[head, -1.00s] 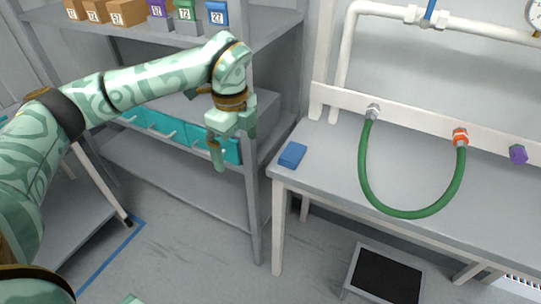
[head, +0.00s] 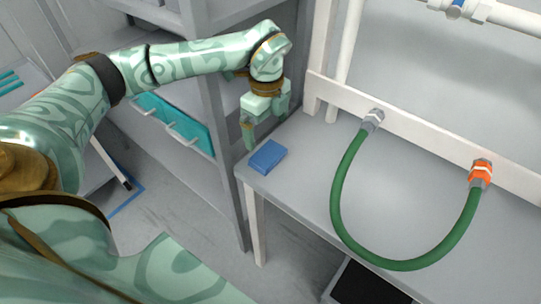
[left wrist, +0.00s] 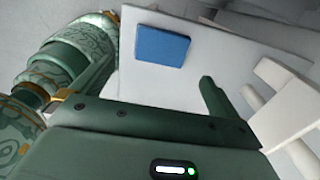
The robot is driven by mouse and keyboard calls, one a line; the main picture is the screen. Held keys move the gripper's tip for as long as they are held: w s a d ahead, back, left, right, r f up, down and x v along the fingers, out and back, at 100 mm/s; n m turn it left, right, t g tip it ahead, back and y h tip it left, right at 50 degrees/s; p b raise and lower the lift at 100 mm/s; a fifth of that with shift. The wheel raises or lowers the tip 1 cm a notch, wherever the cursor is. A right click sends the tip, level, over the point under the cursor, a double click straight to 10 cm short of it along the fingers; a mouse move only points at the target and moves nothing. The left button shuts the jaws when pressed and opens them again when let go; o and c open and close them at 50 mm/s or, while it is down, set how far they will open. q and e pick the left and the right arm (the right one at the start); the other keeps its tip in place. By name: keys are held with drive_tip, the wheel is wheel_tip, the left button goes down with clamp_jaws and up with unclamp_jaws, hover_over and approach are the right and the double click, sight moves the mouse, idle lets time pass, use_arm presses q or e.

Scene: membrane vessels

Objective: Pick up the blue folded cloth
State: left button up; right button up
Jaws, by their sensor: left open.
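The blue folded cloth (head: 267,157) lies flat on the grey bench top, near its left corner. It also shows in the left wrist view (left wrist: 162,46), beyond the fingers and apart from them. My left gripper (head: 266,128) is open and empty, pointing down, just behind and above the cloth in the head view. In the left wrist view one finger (left wrist: 213,98) shows clearly over the bench. My right gripper is not in view.
A green hose (head: 345,205) loops over the bench (head: 305,185) between a grey fitting (head: 373,120) and an orange fitting (head: 481,173). White pipes and a rail stand behind.

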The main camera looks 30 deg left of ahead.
sight(268, 154)
use_arm(q)
drive_tip(key=f, duration=0.3)
drive_tip(key=shift+w+f+b, duration=0.2)
drive_tip(key=shift+f+b, duration=0.1)
drive_tip(key=shift+s+f, duration=0.1)
drive_tip(key=shift+f, duration=0.3)
wheel_tip(268, 154, down, 5)
drive_tip(key=shift+f+b, duration=0.1)
drive_tip(key=shift+b, duration=0.8)
drive_tip(key=shift+c, duration=0.3)
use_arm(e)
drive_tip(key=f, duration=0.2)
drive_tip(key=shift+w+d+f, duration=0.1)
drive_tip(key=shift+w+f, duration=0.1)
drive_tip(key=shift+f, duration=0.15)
use_arm(q)
drive_tip(key=c, duration=0.6)
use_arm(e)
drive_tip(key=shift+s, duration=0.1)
